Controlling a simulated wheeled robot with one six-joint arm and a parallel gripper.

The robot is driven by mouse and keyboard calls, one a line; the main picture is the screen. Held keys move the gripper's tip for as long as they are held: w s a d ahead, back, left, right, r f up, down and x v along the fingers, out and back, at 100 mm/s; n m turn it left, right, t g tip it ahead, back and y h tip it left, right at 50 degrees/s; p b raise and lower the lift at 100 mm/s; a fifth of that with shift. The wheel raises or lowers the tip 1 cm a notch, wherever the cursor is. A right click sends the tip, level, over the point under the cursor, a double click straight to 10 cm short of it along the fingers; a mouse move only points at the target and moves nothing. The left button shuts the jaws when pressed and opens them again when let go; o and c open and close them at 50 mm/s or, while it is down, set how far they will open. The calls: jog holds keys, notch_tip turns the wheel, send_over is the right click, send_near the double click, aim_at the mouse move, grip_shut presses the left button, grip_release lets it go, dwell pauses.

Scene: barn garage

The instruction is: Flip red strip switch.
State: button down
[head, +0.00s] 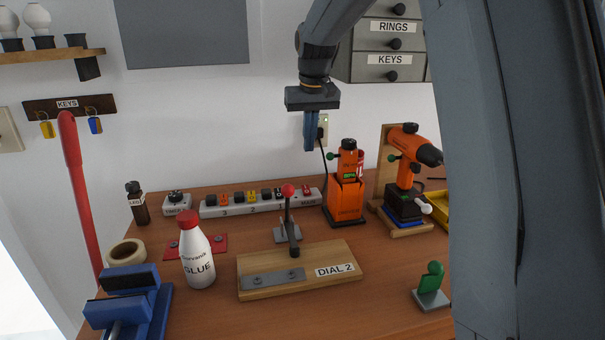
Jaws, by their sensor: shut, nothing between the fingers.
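A white power strip (262,207) lies along the back of the workbench, labelled 3, 2, 1 and MAIN from left to right. A small red switch (306,191) shows at its right end, above the MAIN label. I cannot tell which way it is tipped. My gripper (311,148) hangs above the strip's right end, fingers pointing down, shut and empty. It is clear of the strip in the picture.
An orange tool (347,190) stands just right. A glue bottle (196,255) and timer (176,203) are left. An orange drill (405,165) stands farther right.

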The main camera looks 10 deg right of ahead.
aim_at(305, 186)
jog(key=shift+w+r, duration=0.3)
jog(key=shift+w, duration=0.15)
jog(key=p+x, duration=0.4)
jog(key=x, duration=1)
